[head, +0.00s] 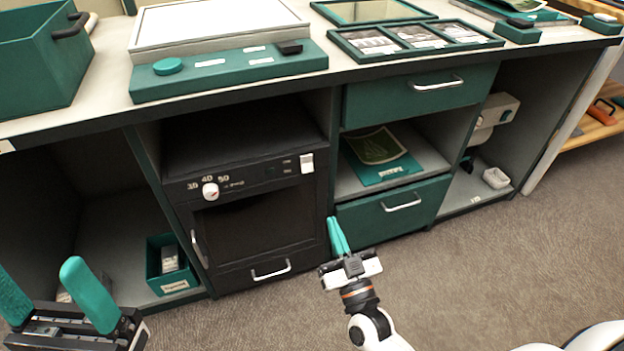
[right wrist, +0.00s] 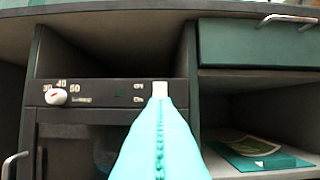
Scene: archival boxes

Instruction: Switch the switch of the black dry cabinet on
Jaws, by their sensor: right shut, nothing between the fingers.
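The black dry cabinet (head: 255,228) sits in a bay under the counter, with a dark door and a control strip above it. Its white switch (head: 307,163) is at the right end of that strip. In the right wrist view the switch (right wrist: 160,88) shows just above my fingertips, with two small labels beside it on the left. I cannot tell which way it is set. My right gripper (head: 335,222) is shut and empty, in front of the cabinet's lower right side, lower than the switch. My left gripper (head: 45,285) is open and empty at the lower left.
A white dial (head: 210,190) with numbers is on the strip's left. Green drawers (head: 420,95) with handles and a shelf with a green folder (head: 385,165) are right of the cabinet. The counter edge overhangs the cabinet. A small green box (head: 172,268) stands in the left bay.

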